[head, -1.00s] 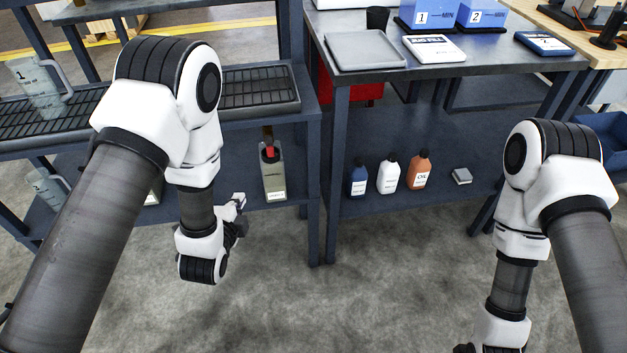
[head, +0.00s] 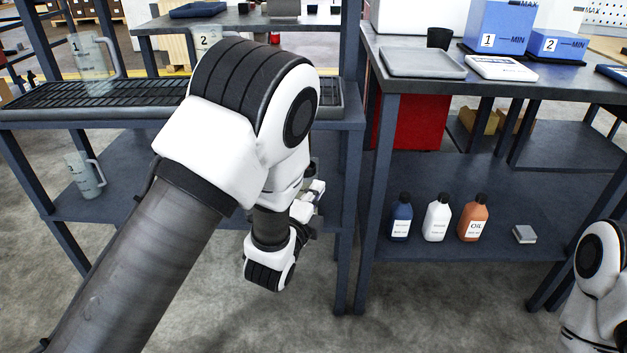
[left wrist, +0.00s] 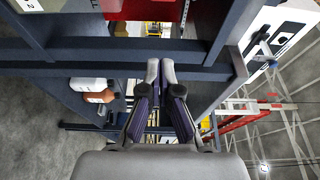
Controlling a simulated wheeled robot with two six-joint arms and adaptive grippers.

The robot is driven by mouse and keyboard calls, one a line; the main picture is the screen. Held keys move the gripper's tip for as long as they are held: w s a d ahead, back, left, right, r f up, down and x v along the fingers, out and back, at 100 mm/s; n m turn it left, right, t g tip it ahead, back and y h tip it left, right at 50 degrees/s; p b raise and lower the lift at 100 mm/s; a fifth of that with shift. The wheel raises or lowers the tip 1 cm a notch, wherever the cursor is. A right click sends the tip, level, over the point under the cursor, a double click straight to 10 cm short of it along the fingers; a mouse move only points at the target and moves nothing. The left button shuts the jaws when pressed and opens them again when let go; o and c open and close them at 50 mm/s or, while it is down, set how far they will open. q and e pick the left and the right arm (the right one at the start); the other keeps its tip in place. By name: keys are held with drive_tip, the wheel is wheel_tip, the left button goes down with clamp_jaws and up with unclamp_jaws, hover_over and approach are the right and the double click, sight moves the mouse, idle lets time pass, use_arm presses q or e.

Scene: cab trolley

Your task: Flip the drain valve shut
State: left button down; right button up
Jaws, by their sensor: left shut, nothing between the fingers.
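My left gripper (head: 314,200) is in front of the lower part of the left rack, by its right post, mostly behind my forearm. In the left wrist view its fingers (left wrist: 160,72) are shut and empty, with a dark blue frame bar beyond them. I cannot make out the drain valve clearly. A small red part (head: 275,38) shows above my left elbow, under a grey vessel (head: 285,9), and I cannot tell if it is the valve. My right gripper is outside the head view.
The left rack holds a black grating (head: 120,93) with a measuring jug (head: 92,65), and another jug (head: 84,176) below. The right bench (head: 480,88) carries a grey tray (head: 422,63). Blue, white and orange bottles (head: 473,219) stand on its lower shelf. Floor is clear in front.

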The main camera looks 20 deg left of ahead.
use_arm(q)
drive_tip(key=w+a+b, duration=0.1)
drive_tip(key=w, duration=0.1)
drive_tip(key=w+a+b, duration=0.1)
drive_tip(key=w, duration=0.2)
drive_tip(key=w+a+b, duration=0.1)
drive_tip(key=w, duration=0.2)
drive_tip(key=shift+w+f, duration=0.1)
drive_tip(key=shift+a, duration=0.2)
